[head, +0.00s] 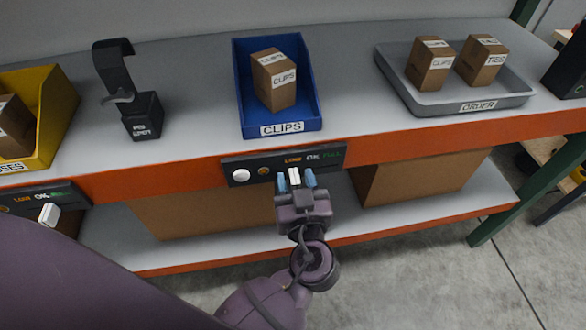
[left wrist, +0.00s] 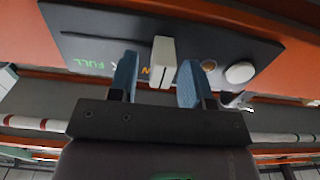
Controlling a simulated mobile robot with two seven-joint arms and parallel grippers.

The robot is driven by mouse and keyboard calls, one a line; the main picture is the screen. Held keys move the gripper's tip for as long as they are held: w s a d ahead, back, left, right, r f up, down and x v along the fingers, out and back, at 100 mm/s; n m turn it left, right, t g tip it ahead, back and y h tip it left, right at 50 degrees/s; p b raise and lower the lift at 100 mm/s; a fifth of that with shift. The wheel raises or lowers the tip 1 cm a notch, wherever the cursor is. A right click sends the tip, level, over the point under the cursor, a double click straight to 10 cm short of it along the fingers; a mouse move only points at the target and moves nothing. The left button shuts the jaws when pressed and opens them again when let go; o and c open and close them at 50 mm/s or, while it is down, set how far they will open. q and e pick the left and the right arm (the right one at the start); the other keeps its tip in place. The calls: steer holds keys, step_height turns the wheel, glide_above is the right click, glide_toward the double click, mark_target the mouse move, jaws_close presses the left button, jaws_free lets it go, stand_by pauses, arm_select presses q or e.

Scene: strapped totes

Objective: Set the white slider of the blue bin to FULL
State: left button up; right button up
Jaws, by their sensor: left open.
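The blue bin (head: 301,122) labelled CLIPS stands on the shelf with a carton in it. Below it, on the orange shelf edge, is a dark panel (head: 243,161) marked LOW, OK and FULL. Its white slider (head: 294,175) sits under LOW; it also shows in the left wrist view (left wrist: 162,62). My left gripper (head: 296,180) is open, with one blue fingertip on each side of the slider. In the left wrist view, small gaps show between the slider and the fingers (left wrist: 156,82), which partly hide the LOW and OK marks. My right gripper is not in view.
A white round button (head: 241,175) and an amber lamp (head: 263,171) sit left of the slider. A yellow bin (head: 44,130) has its own panel and white slider (head: 48,213). A grey order tray (head: 432,102) with two cartons and a black scanner stand (head: 142,118) are on the shelf.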

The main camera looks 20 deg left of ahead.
arm_select(q)
steer(key=shift+w+a, duration=0.1)
steer(key=shift+w, duration=0.1)
steer(key=shift+c, duration=0.3)
jaws_close()
